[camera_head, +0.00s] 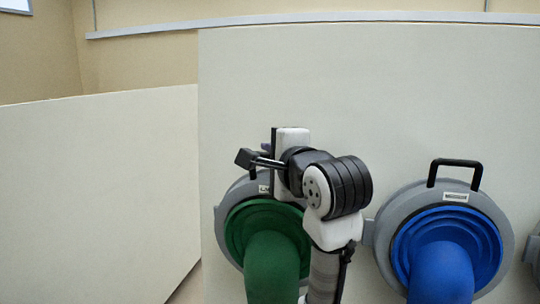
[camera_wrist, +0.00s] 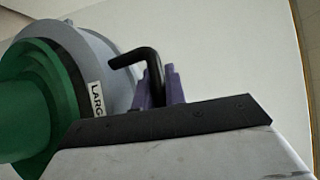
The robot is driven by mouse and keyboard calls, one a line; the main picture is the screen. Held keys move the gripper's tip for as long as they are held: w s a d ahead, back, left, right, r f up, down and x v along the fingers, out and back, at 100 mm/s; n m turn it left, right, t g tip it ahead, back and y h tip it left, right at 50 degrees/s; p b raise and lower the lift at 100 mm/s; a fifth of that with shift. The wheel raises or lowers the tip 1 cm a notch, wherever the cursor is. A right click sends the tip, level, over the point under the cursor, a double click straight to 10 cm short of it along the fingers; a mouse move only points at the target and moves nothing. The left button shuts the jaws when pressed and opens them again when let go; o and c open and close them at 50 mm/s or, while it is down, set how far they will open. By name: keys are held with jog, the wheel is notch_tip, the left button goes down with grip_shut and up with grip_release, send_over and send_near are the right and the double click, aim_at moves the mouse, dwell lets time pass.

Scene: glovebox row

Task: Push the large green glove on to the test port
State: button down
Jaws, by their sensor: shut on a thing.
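The large green glove (camera_head: 272,266) is at the lower middle of the head view, on a grey ring (camera_head: 222,215) against the pale panel. It also shows at the left of the wrist view (camera_wrist: 22,115), where its grey ring (camera_wrist: 82,45) bears a partly hidden label starting "LARG". My gripper's purple fingers (camera_wrist: 160,88) are shut on the black handle (camera_wrist: 148,60) at the ring's edge.
A blue glove (camera_head: 440,270) on a grey ring (camera_head: 383,225) with a black handle (camera_head: 456,163) is close at the right. Part of another grey ring (camera_head: 533,250) shows at the right edge. A pale low wall (camera_head: 95,195) stands at the left. The panel (camera_head: 370,90) above is bare.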

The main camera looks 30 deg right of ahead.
jog(key=shift+s+a+r, duration=0.3)
jog(key=shift+s+a, duration=0.3)
jog(key=shift+s+a+r, duration=0.25)
jog(key=shift+s+a, duration=0.35)
jog(key=shift+a, duration=0.05)
jog(key=shift+s+a+r, duration=0.3)
jog(key=shift+s+a, duration=0.3)
jog(key=s+a, duration=0.2)
jog(key=a, duration=0.1)
jog(key=shift+s+r, duration=0.1)
jog(key=shift+s, duration=0.05)
jog(key=shift+d, duration=0.1)
